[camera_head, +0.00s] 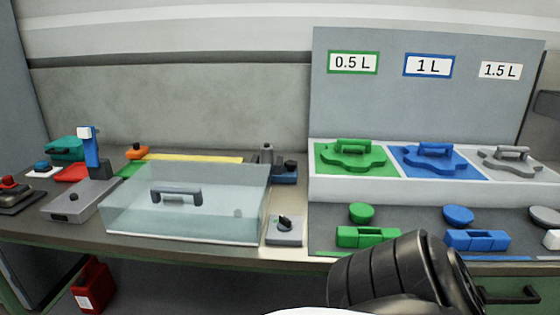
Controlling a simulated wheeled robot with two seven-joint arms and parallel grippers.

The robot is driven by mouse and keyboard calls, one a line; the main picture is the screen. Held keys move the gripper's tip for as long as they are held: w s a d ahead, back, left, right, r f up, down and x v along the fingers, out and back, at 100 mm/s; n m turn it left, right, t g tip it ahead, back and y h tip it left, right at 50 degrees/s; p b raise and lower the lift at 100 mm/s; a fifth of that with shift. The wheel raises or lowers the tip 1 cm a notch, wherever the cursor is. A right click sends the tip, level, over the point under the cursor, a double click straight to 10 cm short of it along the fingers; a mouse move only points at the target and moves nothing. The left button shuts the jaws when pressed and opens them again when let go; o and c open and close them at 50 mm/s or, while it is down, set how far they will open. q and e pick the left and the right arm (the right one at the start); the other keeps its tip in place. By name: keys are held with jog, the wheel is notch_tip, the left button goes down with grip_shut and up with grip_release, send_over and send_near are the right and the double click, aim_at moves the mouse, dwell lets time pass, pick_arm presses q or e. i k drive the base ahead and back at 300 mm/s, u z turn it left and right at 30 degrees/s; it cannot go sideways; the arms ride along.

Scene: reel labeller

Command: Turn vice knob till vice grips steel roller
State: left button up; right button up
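A small dark blue fixture (286,179) that looks like the vice stands behind the right end of the clear cover, with a dark knob-like part (291,165) on top. An upright grey cylinder (266,154), possibly the steel roller, stands at its left side. I cannot tell whether the jaws touch it; the parts are small and partly behind the cover. A grey box with a black rotary knob (284,222) sits at the bench's front edge. Neither gripper is in view. A black ribbed arm link of mine fills the lower right.
A clear cover with a grey handle (176,194) takes up the bench middle. Green (352,158), blue (435,160) and grey (508,160) handled shapes lie on the right rack. A grey device with a blue post (90,150) stands left.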

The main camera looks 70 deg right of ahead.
aim_at(290, 166)
jog(key=k, duration=0.9)
jog(key=z, duration=1.3)
jog(key=i, duration=0.5)
jog(key=u, duration=0.05)
